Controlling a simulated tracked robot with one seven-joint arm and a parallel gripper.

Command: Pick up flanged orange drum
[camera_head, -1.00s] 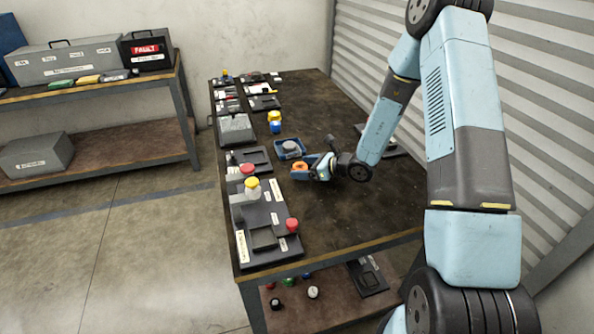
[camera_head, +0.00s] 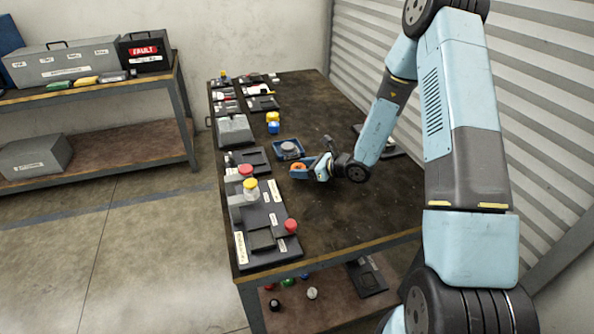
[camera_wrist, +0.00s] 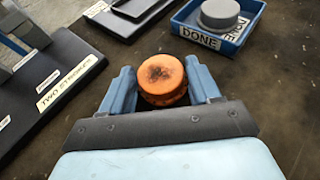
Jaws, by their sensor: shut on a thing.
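The flanged orange drum (camera_wrist: 162,78) stands between the two blue fingers of my gripper (camera_wrist: 163,88) in the wrist view. It is a short orange cylinder with a dark, worn patch on its top and a wider rim below. My gripper is shut on it, with a finger at each side. In the head view the drum (camera_head: 299,168) shows as a small orange spot at my gripper (camera_head: 304,171), low over the dark table. I cannot tell whether the drum touches the table.
A blue tray marked DONE (camera_wrist: 199,36) holds a grey round part (camera_wrist: 220,13) just beyond the drum. A black board with label strips (camera_wrist: 40,100) lies to the left, with red- and yellow-capped parts (camera_head: 251,188) on it. The dark table (camera_head: 345,220) is bare at the near right.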

